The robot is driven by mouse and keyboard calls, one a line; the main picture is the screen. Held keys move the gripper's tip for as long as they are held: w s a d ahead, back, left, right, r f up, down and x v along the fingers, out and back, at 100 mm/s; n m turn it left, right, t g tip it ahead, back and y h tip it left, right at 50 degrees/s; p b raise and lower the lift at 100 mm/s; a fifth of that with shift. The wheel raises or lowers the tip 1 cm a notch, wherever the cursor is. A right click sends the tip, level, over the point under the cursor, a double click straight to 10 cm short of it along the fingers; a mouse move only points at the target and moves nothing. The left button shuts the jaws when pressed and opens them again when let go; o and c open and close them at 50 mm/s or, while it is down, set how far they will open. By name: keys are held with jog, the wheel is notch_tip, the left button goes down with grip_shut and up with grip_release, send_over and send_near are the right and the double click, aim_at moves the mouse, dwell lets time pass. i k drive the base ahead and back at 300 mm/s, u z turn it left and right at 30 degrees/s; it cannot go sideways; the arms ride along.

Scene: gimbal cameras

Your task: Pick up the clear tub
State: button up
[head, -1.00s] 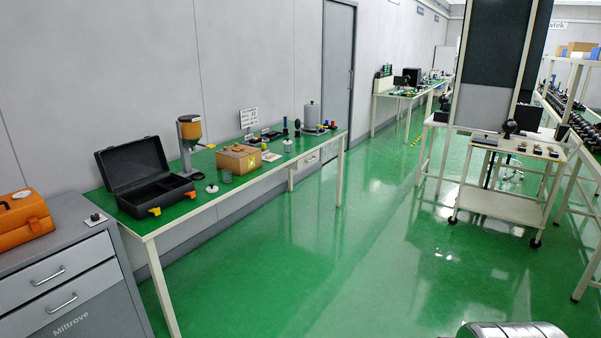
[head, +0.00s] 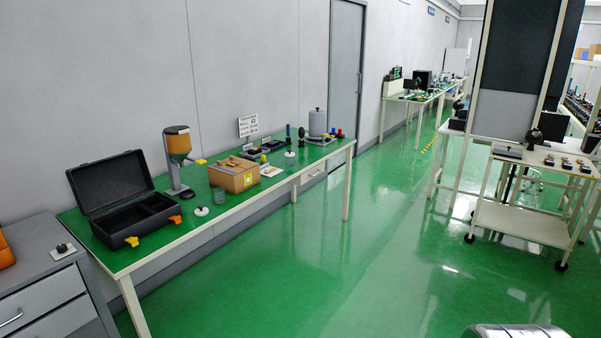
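A small clear tub (head: 219,196) stands on the green-topped workbench (head: 190,225), close to its front edge. It is just in front of a brown cardboard box (head: 234,175). A second small clear or pale container with a white top (head: 290,158) stands farther along the bench; I cannot tell its details. My gripper is not in view. A shiny metal part at the bottom right edge seems to be part of my own body.
A black open case (head: 120,205), a dispenser with an amber hopper (head: 178,155) and a white knobbed disc (head: 202,211) are near the tub. A grey drawer cabinet (head: 45,270) stands at left. A white cart (head: 525,220) is at right. Green floor between is clear.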

aim_at(219, 194)
jog(key=i, duration=1.95)
jog(key=u, duration=2.4)
jog(key=i, duration=0.4)
jog(key=z, duration=0.05)
